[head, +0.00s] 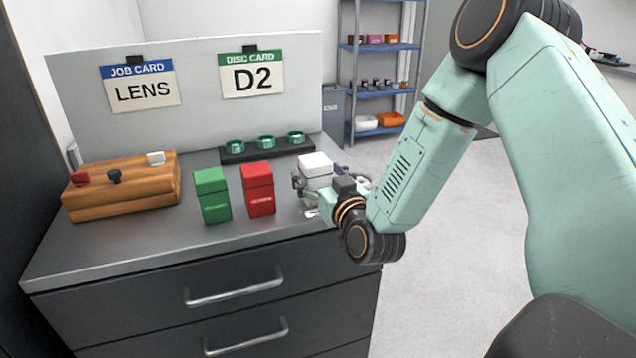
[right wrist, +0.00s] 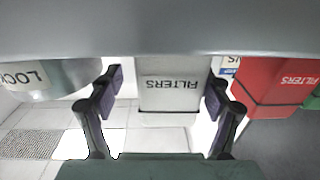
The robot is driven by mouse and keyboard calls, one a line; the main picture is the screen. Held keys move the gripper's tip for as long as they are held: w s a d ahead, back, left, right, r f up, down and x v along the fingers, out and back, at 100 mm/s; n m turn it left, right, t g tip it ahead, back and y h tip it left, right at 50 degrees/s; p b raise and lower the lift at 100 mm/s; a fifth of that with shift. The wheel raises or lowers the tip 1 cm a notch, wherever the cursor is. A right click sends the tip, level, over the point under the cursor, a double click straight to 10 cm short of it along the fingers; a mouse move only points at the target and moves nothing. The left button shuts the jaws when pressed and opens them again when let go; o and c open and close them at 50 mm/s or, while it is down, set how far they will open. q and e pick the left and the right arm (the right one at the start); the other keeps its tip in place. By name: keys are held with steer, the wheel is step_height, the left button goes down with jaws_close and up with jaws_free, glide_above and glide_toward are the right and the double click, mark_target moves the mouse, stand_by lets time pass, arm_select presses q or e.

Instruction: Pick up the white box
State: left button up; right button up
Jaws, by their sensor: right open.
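The white box (head: 315,164) stands at the right end of the grey cabinet top, to the right of the red box. In the right wrist view it (right wrist: 168,92) shows upside-down lettering reading FILTERS. My right gripper (head: 318,186) is at the box, its fingers to either side and its body covering the lower part in the head view. In the right wrist view the gripper (right wrist: 163,92) is open, with the box between the two finger pads. A gap shows on the left side; the right pad looks closer. I cannot tell whether it touches. My left gripper is not in view.
A red box (head: 258,190) and a green box (head: 212,195) stand left of the white box. Behind is a black rack (head: 238,156) with green rings. A wooden block (head: 120,194) sits at left. In the right wrist view, a rounded LOCK-labelled thing (right wrist: 60,78) is at left.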

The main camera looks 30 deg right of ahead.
steer(key=shift+w+a+r, duration=0.1)
steer(key=shift+a+r, duration=0.2)
steer(key=shift+a, duration=0.4)
steer(key=shift+w+d+f, duration=0.1)
steer(key=shift+d+f, duration=0.1)
steer(key=shift+d, duration=0.25)
steer(key=c, duration=0.4)
steer(key=shift+a+r, duration=0.15)
steer(key=shift+a, duration=0.2)
steer(key=c, duration=0.5)
steer(key=shift+d, duration=0.25)
steer(key=c, duration=0.4)
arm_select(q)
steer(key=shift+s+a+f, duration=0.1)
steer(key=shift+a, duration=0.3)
arm_select(e)
steer(key=shift+c, duration=0.2)
steer(key=shift+a, duration=0.15)
